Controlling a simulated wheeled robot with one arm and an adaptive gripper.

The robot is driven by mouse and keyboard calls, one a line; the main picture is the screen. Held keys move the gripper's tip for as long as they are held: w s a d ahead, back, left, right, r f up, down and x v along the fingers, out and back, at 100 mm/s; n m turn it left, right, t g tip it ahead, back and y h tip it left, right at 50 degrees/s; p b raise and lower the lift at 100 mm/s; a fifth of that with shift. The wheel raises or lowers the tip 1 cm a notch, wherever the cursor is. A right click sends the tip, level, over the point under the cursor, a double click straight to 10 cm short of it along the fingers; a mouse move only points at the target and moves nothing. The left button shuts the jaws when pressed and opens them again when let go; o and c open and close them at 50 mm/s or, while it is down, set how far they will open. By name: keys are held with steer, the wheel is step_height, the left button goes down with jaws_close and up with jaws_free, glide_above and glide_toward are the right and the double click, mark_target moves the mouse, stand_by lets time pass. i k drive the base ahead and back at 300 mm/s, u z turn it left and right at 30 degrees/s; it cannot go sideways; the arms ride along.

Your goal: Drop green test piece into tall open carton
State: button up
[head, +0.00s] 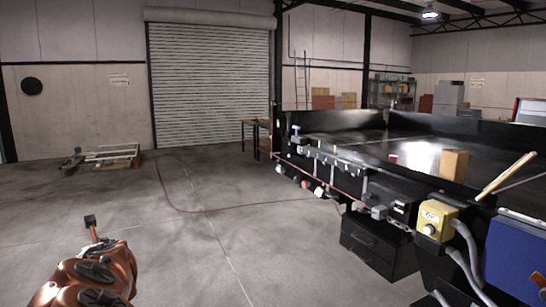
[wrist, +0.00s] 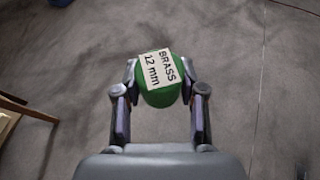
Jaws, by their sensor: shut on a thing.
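The green test piece (wrist: 160,95) is a rounded green block with a white label reading "BRASS 12 mm". My gripper (wrist: 160,78) is shut on it, one finger on each side, and holds it over the grey concrete floor in the wrist view. In the head view a tan, upright carton (head: 453,165) stands on the dark conveyor (head: 345,147) at the right. I cannot tell from here whether its top is open. The test piece is not discernible in the head view, where my copper-coloured arm shows at the lower left.
A small red and white block (head: 392,159) lies on the conveyor left of the carton. A yellow button box (head: 433,220) and a blue panel (head: 515,257) stand at the near right. A low pallet-like frame (head: 103,155) lies at the left. The middle floor is mostly clear.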

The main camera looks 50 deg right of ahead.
mark_target(453, 166)
steer(key=z, duration=2.7)
